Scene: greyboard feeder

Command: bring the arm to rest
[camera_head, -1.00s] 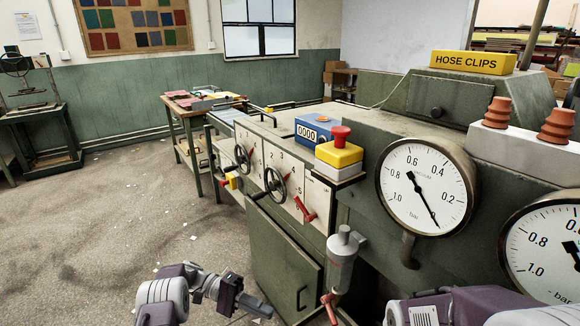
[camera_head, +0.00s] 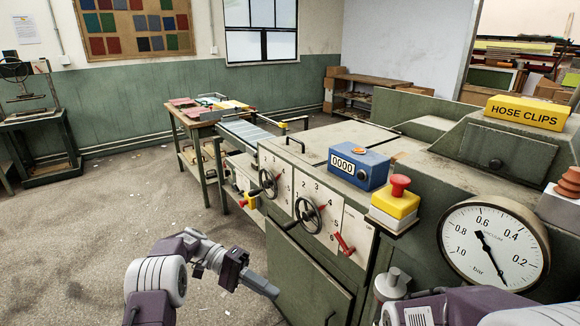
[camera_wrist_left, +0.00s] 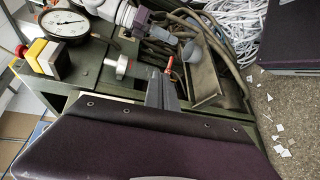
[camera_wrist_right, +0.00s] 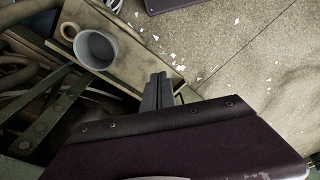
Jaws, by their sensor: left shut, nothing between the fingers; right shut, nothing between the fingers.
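My left gripper (camera_head: 262,286) is at the bottom of the head view, in front of the green machine's lower door. It is shut and empty, and its fingers also show in the left wrist view (camera_wrist_left: 162,90). My right arm (camera_head: 460,306) shows at the bottom right of the head view, and its gripper is hidden there. In the right wrist view my right gripper (camera_wrist_right: 158,92) is shut and empty.
The green machine (camera_head: 312,285) fills the right side, with handwheels (camera_head: 308,214), a red stop button (camera_head: 399,184), a blue counter (camera_head: 358,167) and a gauge (camera_head: 494,246). Hoses (camera_wrist_left: 185,30) and an open bin (camera_wrist_left: 208,80) show in the left wrist view.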

